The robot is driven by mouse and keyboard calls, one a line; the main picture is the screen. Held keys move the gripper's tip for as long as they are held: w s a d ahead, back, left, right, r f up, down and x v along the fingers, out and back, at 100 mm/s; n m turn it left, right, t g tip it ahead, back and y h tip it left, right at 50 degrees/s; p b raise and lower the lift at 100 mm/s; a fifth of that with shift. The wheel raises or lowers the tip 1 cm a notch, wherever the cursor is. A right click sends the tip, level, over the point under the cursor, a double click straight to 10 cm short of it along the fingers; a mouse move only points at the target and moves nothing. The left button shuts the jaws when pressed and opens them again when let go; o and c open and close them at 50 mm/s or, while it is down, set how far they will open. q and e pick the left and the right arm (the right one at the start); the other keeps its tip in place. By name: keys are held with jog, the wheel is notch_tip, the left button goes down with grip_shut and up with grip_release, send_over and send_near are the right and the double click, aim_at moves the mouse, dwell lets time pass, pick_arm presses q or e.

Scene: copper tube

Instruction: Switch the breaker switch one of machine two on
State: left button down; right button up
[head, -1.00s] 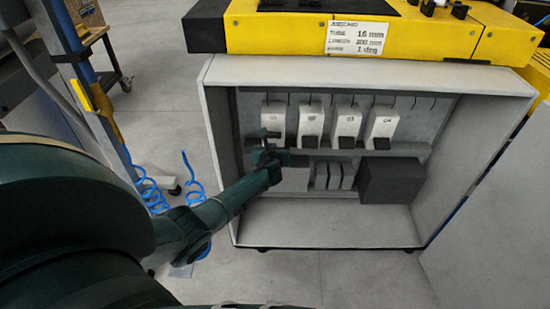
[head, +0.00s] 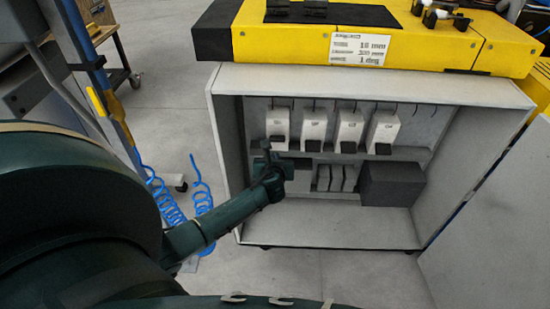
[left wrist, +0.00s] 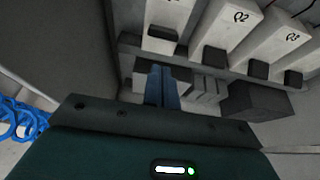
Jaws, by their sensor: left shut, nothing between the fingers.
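The open cabinet (head: 330,228) holds a row of white breakers with dark switches. In the left wrist view that switch (left wrist: 162,33) shows as a thin dark bar, flatter-looking than the block-like switches on the breakers marked Q2 (left wrist: 213,58) and Q3 (left wrist: 258,70). My left gripper (head: 264,160) is shut and empty, just below the leftmost breaker. Its fingers (left wrist: 161,84) point into the cabinet, apart from the switch in the picture. My right gripper is not in view.
Below the breakers sit a dark grey box (head: 391,184) and several small light blocks (head: 337,178). A yellow machine top (head: 290,42) overhangs the cabinet. The cabinet door (head: 490,215) stands open at right. Blue coiled hose (head: 203,188) hangs at left.

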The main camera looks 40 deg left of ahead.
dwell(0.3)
pick_arm(q)
jog(key=s+d+r+n+g+h, duration=0.2)
jog(key=s+d+n, duration=0.3)
jog(key=s+n, duration=0.5)
jog(key=s+d+r+n+g+h, duration=0.25)
jog(key=s+d+n, duration=0.35)
jog(key=s+n, duration=0.45)
jog(key=s+d+r+n+g+h, duration=0.25)
jog(key=s+d+n, duration=0.35)
jog(key=s, duration=0.6)
jog(key=w+d+f+t+h, duration=0.3)
jog(key=w+d+f+t, duration=0.2)
jog(key=f, duration=0.4)
jog(key=shift+w+t, duration=0.65)
jog(key=shift+t, duration=0.05)
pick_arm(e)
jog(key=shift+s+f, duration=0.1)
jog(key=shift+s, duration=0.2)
pick_arm(q)
jog(key=shift+d, duration=0.1)
